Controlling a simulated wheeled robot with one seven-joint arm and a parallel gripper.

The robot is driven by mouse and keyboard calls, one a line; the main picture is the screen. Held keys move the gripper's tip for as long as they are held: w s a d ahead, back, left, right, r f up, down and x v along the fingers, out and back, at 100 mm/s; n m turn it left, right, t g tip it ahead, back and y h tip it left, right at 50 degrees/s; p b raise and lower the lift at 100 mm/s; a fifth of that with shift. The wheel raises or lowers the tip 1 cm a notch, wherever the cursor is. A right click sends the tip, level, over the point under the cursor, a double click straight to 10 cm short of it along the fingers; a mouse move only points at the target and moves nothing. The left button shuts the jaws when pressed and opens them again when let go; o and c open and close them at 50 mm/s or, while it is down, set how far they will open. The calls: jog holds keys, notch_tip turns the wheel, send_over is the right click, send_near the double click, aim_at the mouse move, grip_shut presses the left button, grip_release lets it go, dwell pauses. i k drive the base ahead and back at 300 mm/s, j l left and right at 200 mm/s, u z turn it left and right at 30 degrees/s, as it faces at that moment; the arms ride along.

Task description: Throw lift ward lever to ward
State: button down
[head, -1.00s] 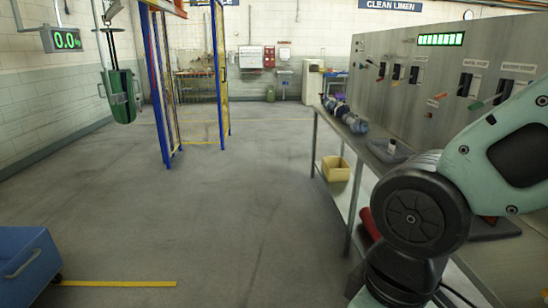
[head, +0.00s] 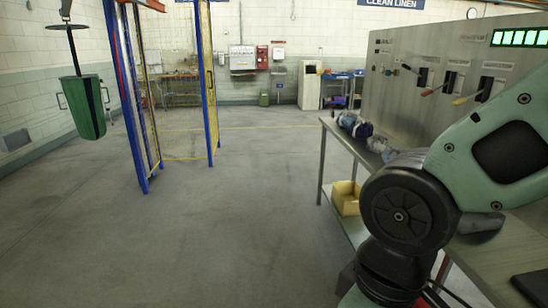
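The grey control panel (head: 400,110) stands at the right above the bench. A lit green display (head: 520,38) is at the panel's top right. My arm covers the panel's lower right part. My gripper is not in view.
A metal bench (head: 345,143) with several bundles (head: 355,126) runs along the right, a yellow bin (head: 346,197) below. The middle floor is clear.

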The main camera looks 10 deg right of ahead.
aim_at(409, 67)
jog(key=i+j+z, duration=0.1)
jog(key=i, duration=1.75)
jog(key=i+j+z, duration=0.2)
jog(key=i+z, duration=0.3)
jog(key=i+j+z, duration=0.45)
jog(key=i, duration=0.15)
jog(key=i+j+z, duration=0.5)
